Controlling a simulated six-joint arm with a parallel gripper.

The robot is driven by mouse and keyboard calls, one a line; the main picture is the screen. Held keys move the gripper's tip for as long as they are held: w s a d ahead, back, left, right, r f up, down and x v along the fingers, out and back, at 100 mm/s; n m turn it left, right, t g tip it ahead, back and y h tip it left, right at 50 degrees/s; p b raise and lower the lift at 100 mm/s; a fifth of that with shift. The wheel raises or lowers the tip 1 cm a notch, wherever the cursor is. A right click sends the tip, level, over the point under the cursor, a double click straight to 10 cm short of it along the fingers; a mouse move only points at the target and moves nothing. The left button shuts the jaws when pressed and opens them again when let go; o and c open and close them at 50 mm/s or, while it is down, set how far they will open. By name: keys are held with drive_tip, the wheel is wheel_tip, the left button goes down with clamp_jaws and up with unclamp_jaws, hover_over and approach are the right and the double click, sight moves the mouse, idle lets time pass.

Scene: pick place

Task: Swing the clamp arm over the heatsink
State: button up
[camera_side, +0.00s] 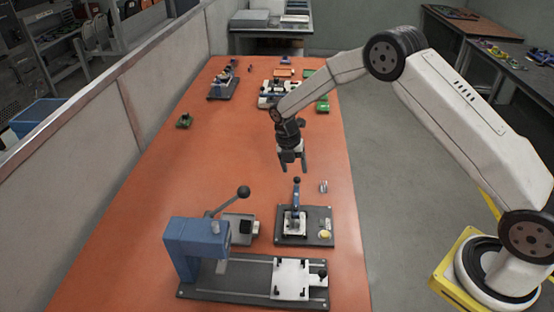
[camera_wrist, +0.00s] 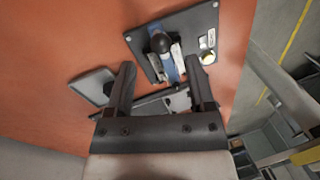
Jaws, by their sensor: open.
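The clamp fixture is a dark plate (camera_side: 320,214) on the orange table, right of centre; the plate also shows at the top of the wrist view (camera_wrist: 204,22). Its blue clamp arm (camera_side: 296,198) stands roughly upright, with a black knob (camera_side: 297,180) on top; the knob also shows in the wrist view (camera_wrist: 160,43). Pale metal parts (camera_side: 292,223) sit at the arm's foot; I cannot tell if the heatsink is among them. My gripper (camera_side: 293,167) is open and empty above and behind the knob, not touching it. In the wrist view, my gripper's fingers (camera_wrist: 161,70) point towards the clamp.
A blue press with a long lever (camera_side: 196,240) stands at front left on a dark base. A yellow button (camera_side: 325,234) is on the plate.

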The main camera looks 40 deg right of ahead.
drive_tip(key=r, duration=0.4)
drive_tip(key=shift+w+a+r, duration=0.1)
drive_tip(key=shift+w+a, duration=0.15)
drive_tip(key=shift+w, duration=0.1)
drive_tip(key=s+a+r+m+t, duration=0.1)
drive_tip(key=s+r+m, duration=0.3)
drive_tip(key=s+m, duration=0.8)
drive_tip(key=s+a+r+m+t+y, duration=0.1)
drive_tip(key=s+r+m+t, duration=0.2)
drive_tip(key=s+m, duration=0.9)
drive_tip(key=shift+s+r+m, duration=0.2)
drive_tip(key=shift+r+m, duration=0.25)
drive_tip(key=shift+m, duration=0.05)
drive_tip(key=shift+c, duration=0.2)
